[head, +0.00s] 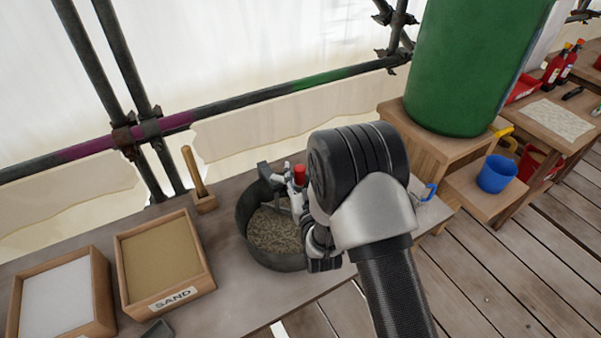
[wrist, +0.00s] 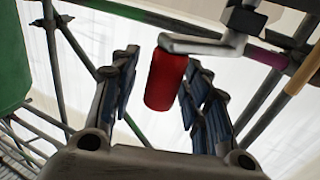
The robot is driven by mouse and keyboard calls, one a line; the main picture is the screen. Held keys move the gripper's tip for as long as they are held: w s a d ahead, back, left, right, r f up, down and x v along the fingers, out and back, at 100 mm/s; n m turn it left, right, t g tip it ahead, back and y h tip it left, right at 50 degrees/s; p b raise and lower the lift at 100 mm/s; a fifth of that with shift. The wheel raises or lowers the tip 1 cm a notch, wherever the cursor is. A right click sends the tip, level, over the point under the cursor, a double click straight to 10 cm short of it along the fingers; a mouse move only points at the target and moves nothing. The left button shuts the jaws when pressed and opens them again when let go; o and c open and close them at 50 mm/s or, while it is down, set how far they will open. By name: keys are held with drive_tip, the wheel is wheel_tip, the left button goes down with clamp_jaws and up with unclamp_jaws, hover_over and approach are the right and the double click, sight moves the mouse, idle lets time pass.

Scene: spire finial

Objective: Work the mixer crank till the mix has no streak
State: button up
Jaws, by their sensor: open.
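The mixer pot (head: 258,251) is a dark round tub on the bench, holding a speckled grey-tan mix (head: 273,231). The crank (head: 277,179) sits over its top, with a red grip (head: 299,174) that also shows in the wrist view (wrist: 165,80). The crank's metal arm (wrist: 205,46) runs off from the grip's upper end. My gripper (wrist: 163,95) is open, with the red grip between its two fingers and a gap visible on each side. In the head view my arm hides most of the gripper and the pot's right side.
A sand box (head: 165,262) and a box of white powder (head: 62,298) stand left of the pot. A wooden-handled tool (head: 194,172) stands behind them. A green barrel (head: 470,65), a blue cup (head: 497,173) and scaffold poles (head: 215,113) are farther off.

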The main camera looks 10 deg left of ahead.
idle(0.3)
drive_tip(key=v, duration=1.2)
drive_tip(key=shift+a+r, duration=0.1)
